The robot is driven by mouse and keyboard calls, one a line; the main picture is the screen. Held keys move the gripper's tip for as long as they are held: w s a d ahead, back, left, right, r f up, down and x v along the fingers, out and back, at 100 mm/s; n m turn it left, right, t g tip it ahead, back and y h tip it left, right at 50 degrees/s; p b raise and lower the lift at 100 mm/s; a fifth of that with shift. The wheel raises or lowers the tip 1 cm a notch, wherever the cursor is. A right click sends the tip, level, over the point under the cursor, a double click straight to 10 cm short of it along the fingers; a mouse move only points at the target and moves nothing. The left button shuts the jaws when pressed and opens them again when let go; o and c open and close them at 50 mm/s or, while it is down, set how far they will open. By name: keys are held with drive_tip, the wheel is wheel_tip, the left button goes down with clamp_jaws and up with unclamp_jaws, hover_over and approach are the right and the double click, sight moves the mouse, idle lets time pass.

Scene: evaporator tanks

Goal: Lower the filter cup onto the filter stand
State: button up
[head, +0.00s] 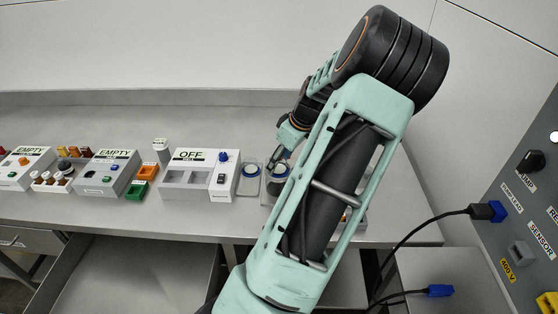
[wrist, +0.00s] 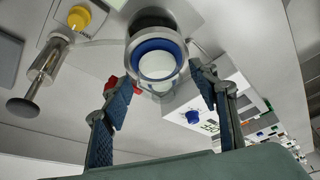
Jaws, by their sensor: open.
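My gripper (head: 279,158) is low over the bench, partly hidden behind my own arm in the head view. In the wrist view my gripper (wrist: 162,78) is open, with one finger on each side of a round cup with a blue ring and white centre (wrist: 157,64), which I take as the filter cup. The fingers look apart from it. The head view shows this blue-ringed cup (head: 281,171) by the fingertips. I cannot tell which holder is the filter stand, or whether the cup is seated.
A white box marked OFF (head: 200,172) stands left of the plates. Orange (head: 148,172) and green (head: 136,190) trays and boxes marked EMPTY (head: 107,170) lie further left. A metal plunger (wrist: 40,75) and yellow knob (wrist: 79,17) show in the wrist view. A cabled panel (head: 520,210) is right.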

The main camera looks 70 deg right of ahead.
drive_tip(key=v, duration=1.2)
